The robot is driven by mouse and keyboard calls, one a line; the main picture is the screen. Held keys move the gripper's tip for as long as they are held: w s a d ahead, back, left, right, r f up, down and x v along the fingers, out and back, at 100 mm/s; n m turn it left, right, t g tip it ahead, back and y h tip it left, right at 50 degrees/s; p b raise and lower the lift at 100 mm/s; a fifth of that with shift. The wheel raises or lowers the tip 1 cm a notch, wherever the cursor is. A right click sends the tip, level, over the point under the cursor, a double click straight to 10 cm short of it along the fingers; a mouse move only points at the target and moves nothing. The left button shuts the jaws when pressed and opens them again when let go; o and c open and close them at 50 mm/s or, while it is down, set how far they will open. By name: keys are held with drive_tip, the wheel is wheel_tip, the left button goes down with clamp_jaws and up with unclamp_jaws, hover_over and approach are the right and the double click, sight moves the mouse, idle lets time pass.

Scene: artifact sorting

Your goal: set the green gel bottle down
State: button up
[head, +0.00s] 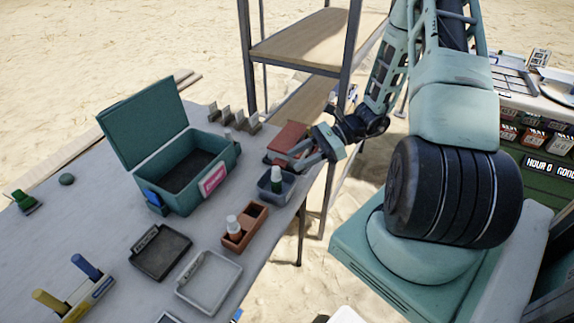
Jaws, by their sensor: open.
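The green gel bottle (276,180) has a white cap and stands roughly upright in a small blue-grey bin (264,191) near the table's right edge. My gripper (289,163) is open just above and to the right of the bottle, its fingers pointing left. From this view I cannot tell whether the fingers touch the bottle. The bottle's lower part is hidden by the bin wall.
A red-lidded box (288,137) sits right behind the bin. An open teal case (211,193), a brown divided tray (256,223) with a white-and-orange bottle (233,227), a dark tray (160,266) and a grey tray (208,297) stand leftward. A shelf post (345,80) rises behind my gripper.

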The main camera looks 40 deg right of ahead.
drive_tip(key=v, duration=0.7)
drive_tip(key=s+a+r+n+g+h, duration=0.1)
drive_tip(key=a+r+n+g+h, duration=0.15)
drive_tip(key=a+n+g, duration=0.55)
drive_tip(key=a+r+n+g+h, duration=0.15)
drive_tip(key=a+r+n, duration=0.3)
drive_tip(key=a, duration=0.65)
drive_tip(key=s+a+r+n+t+h, duration=0.2)
drive_tip(key=s+a+n, duration=0.4)
drive_tip(key=n, duration=0.3)
drive_tip(key=s+a+r+n+t+h, duration=0.2)
drive_tip(key=s+a+n+h, duration=0.3)
drive_tip(key=a+n, duration=0.4)
drive_tip(key=shift+s+a+r+h+b, duration=0.3)
drive_tip(key=shift+s+r, duration=0.25)
drive_tip(key=shift+r, duration=0.3)
